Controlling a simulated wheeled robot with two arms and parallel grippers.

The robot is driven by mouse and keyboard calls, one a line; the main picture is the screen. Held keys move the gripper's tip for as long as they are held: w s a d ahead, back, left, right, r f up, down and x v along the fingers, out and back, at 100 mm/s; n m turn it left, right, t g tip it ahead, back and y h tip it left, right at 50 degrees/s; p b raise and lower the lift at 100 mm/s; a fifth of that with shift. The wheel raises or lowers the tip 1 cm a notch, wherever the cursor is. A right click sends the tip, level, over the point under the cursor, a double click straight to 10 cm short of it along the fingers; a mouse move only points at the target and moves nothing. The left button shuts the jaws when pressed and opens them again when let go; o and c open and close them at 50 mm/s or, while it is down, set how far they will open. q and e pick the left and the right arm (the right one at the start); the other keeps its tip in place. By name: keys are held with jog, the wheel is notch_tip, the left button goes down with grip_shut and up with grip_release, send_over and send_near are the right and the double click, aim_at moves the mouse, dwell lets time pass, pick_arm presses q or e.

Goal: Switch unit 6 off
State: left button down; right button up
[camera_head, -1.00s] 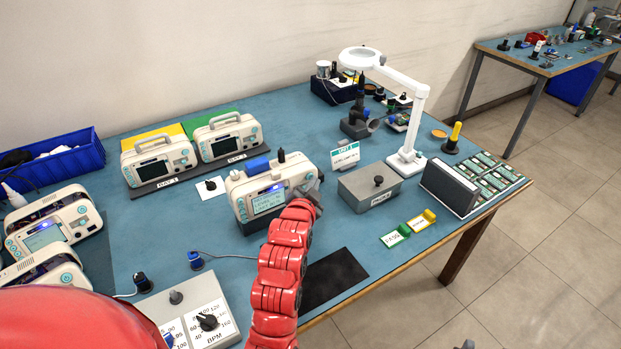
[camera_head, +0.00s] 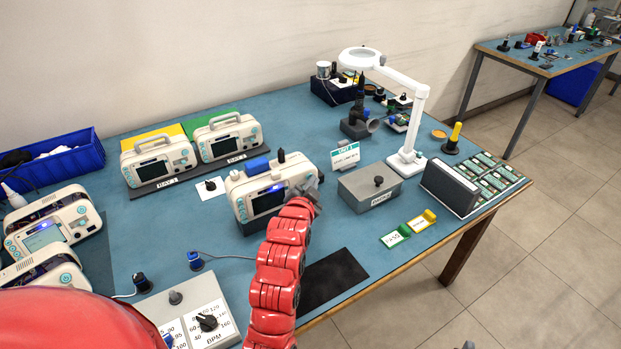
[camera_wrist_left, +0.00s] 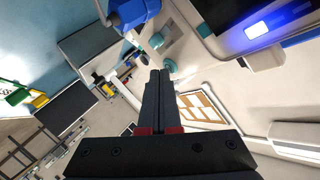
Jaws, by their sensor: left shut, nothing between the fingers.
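A cream monitor unit (camera_head: 240,192) stands in the middle of the blue bench with a dark screen and a small blue light above it. I cannot read a number on it. My left gripper (camera_head: 314,188) is at the unit's right front, partly hidden by my red arm. In the left wrist view my left gripper (camera_wrist_left: 158,74) is shut and empty, its tips close to the teal buttons (camera_wrist_left: 169,66) on the unit's face. I cannot tell whether they touch. The unit's dark screen (camera_wrist_left: 225,12) shows at the upper right there. My right gripper is not in view.
A grey lidded box (camera_head: 356,194) and a small sign (camera_head: 345,158) stand right of the unit. Two monitors (camera_head: 226,139) stand in bays behind it. A dial box (camera_head: 187,308) and black mat (camera_head: 334,280) lie in front. A magnifier lamp (camera_head: 408,160) stands farther right.

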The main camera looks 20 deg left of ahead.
pick_arm(q)
jog(key=shift+s+d, duration=0.45)
jog(key=shift+d, duration=0.15)
jog(key=shift+d, duration=0.1)
jog(key=s+d+p, duration=0.1)
jog(key=s+d, duration=0.2)
jog(key=shift+d, duration=0.35)
dwell(0.6)
